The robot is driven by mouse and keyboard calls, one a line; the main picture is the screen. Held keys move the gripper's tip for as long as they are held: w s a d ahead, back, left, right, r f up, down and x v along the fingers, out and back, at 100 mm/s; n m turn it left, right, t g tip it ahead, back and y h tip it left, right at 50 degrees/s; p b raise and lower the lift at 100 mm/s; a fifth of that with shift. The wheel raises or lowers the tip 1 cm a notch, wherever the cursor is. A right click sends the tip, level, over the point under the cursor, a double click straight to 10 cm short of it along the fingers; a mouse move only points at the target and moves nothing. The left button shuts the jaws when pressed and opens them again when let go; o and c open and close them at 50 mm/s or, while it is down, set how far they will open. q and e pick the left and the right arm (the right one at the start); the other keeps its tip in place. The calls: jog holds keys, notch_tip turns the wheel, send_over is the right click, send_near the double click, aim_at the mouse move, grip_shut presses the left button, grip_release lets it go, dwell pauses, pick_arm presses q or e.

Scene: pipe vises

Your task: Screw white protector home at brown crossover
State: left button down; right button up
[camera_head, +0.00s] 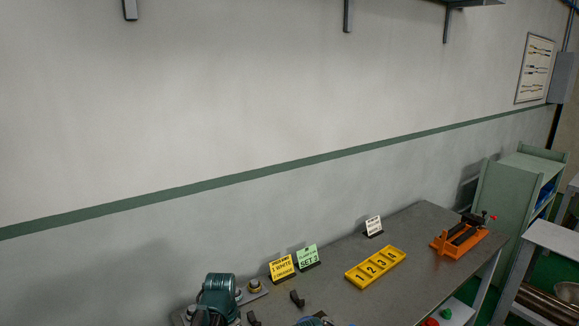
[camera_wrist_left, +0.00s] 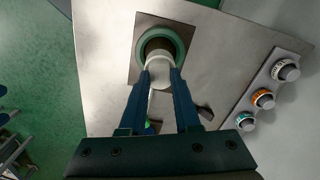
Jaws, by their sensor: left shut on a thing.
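In the left wrist view, my left gripper (camera_wrist_left: 161,78) is shut on the white protector (camera_wrist_left: 158,62), with one blue finger on each side. The protector is at the near side of a round green ring (camera_wrist_left: 178,47). A dark brown round part, likely the brown crossover (camera_wrist_left: 157,44), shows inside the ring. I cannot tell how far the protector is seated on it. In the head view, a teal round body (camera_head: 218,292) stands at the bottom edge, partly cut off; the protector cannot be made out there. My right gripper is not in view.
A yellow sign (camera_head: 282,268) and a green sign (camera_head: 308,257) stand by the wall. A yellow numbered tray (camera_head: 375,264) and an orange vise (camera_head: 460,238) are farther right. The wrist view shows a strip with several knobs (camera_wrist_left: 263,98) at right.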

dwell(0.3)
pick_arm(q)
jog(key=m, duration=0.4)
jog(key=shift+m, duration=0.3)
jog(key=m, duration=0.3)
jog(key=c, duration=0.9)
grip_release()
jog(key=shift+o, duration=0.2)
